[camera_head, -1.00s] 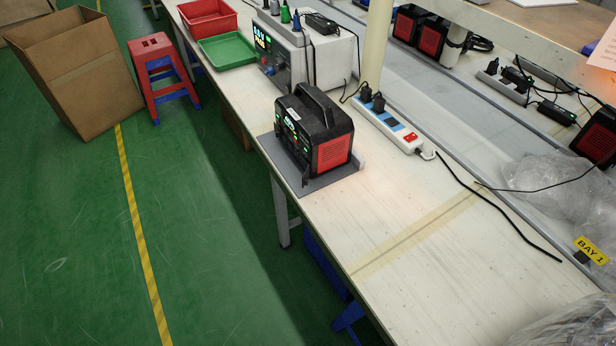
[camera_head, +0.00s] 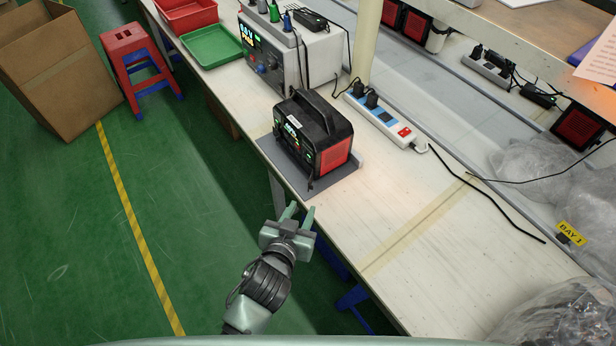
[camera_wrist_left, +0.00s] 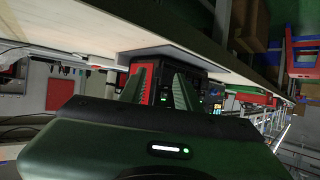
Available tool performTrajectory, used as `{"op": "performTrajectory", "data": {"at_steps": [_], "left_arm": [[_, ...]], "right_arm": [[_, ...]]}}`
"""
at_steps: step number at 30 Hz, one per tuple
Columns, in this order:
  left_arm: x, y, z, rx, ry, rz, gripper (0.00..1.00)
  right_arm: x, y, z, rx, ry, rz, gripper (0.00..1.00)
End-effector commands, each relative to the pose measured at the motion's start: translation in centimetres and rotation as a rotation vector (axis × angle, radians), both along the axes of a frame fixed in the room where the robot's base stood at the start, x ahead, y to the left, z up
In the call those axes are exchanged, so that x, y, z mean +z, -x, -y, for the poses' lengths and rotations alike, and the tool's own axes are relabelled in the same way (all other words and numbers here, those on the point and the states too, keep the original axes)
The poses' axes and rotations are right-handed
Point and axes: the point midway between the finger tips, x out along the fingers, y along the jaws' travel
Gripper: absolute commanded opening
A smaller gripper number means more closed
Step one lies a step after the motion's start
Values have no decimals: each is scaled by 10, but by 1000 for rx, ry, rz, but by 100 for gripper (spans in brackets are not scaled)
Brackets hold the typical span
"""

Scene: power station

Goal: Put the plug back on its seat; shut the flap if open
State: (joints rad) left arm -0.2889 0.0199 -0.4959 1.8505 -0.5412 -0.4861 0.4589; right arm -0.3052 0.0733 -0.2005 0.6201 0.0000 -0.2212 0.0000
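A black power station (camera_head: 313,137) with red end panels, a top handle and lit displays stands on a grey mat (camera_head: 282,168) at the table's near edge. A small dark piece (camera_head: 311,178) sticks out at its lower front corner; I cannot tell whether it is a flap or a plug. My left gripper (camera_head: 299,211) is open and empty, just off the table edge below the station. In the left wrist view its two fingers (camera_wrist_left: 160,88) stand apart, with the station (camera_wrist_left: 193,83) beyond them. No separate plug or seat can be made out. My right gripper is out of view.
A power strip (camera_head: 378,118) with black plugs lies behind the station, its black cable running right. A grey instrument (camera_head: 291,55), a green tray (camera_head: 212,46) and a red bin (camera_head: 187,14) stand farther back. A red stool (camera_head: 136,62) stands left.

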Motion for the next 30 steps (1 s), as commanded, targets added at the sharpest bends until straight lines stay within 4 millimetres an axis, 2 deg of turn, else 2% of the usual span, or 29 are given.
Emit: {"op": "performTrajectory", "data": {"at_steps": [1,4,18,29,30], "left_arm": [[14,-2,1,3,9,17,33],[21,-8,3,7,16,33,33],[-6,-66,19,6,15,31,33],[-9,-73,21,5,16,30,33],[-9,-72,21,5,16,30,27]], "right_arm": [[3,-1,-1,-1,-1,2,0],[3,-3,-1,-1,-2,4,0],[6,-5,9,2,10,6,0],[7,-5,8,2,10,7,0],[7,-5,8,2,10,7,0]]}}
